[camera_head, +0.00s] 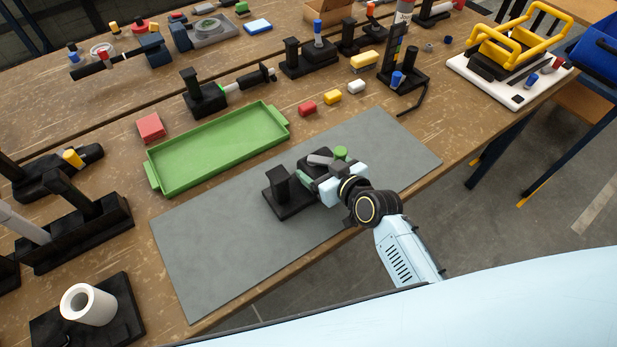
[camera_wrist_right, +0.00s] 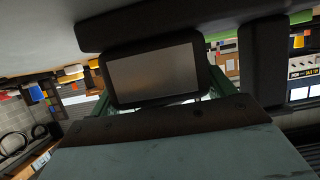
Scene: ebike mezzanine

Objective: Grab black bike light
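A black bike light with a grey rectangular face fills the middle of the right wrist view (camera_wrist_right: 155,77). In the head view a small dark grey block, probably this light (camera_head: 320,160), sits by a black stand (camera_head: 287,194) on the grey mat (camera_head: 225,245). My right gripper (camera_head: 318,176) is at the stand, near the mat's front edge. Its dark green fingers lie either side of the light in the wrist view. Whether they touch it cannot be made out. My left gripper is not in view.
A green tray (camera_head: 218,150) lies behind the mat. A white roll (camera_head: 88,304) stands at front left. A yellow-handled frame (camera_head: 520,45) is at back right. Both mat ends are clear.

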